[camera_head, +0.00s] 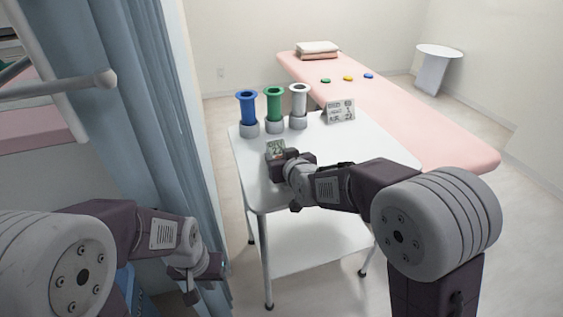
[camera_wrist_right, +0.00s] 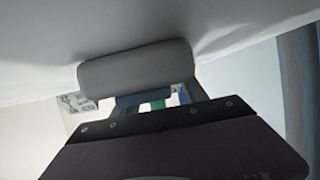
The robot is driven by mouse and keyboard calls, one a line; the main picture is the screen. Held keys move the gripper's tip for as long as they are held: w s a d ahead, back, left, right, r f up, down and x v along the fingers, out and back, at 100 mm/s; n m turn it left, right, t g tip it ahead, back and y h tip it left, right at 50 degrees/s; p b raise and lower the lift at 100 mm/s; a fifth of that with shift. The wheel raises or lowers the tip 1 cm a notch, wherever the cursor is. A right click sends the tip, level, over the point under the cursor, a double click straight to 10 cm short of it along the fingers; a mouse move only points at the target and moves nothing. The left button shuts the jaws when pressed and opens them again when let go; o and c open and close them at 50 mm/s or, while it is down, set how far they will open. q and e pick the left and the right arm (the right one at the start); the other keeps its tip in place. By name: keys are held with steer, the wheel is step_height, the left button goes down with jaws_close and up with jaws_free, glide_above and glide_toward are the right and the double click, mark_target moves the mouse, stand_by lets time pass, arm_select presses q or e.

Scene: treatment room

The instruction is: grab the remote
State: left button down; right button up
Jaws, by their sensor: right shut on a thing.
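The remote (camera_head: 276,146) is a small piece with a greenish, patterned face at the tip of my right gripper (camera_head: 280,158), over the white table. My right gripper is shut on it. In the right wrist view a grey rounded block, which looks like the remote's body (camera_wrist_right: 135,70), sits at the fingers, close against the pale tabletop. I cannot tell whether it touches the table. My left gripper (camera_head: 196,268) is low at the left by the curtain, away from the table; its jaw opening is unclear.
Blue (camera_head: 248,112), green (camera_head: 274,108) and white (camera_head: 298,104) tubes in grey bases stand behind the remote on the white table (camera_head: 375,150). A printed sign (camera_head: 340,111) is right of them. A pink couch (camera_head: 400,115) lies behind; a blue curtain (camera_head: 150,130) hangs left.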

steer(key=shift+r, duration=0.15)
step_height(320, 180, up, 4)
steer(key=p, duration=0.3)
steer(key=d+r, duration=0.2)
steer(key=d, duration=0.1)
steer(key=d+r, duration=0.1)
steer(key=shift+w+d+p, duration=0.2)
steer(key=shift+d+p, duration=0.05)
steer(key=shift+p, duration=0.15)
steer(key=d+r+p, duration=0.3)
steer(key=d+p, duration=0.3)
steer(key=d, duration=0.1)
steer(key=shift+w+r, duration=0.15)
steer(key=shift+r, duration=0.2)
steer(key=shift+d, duration=0.1)
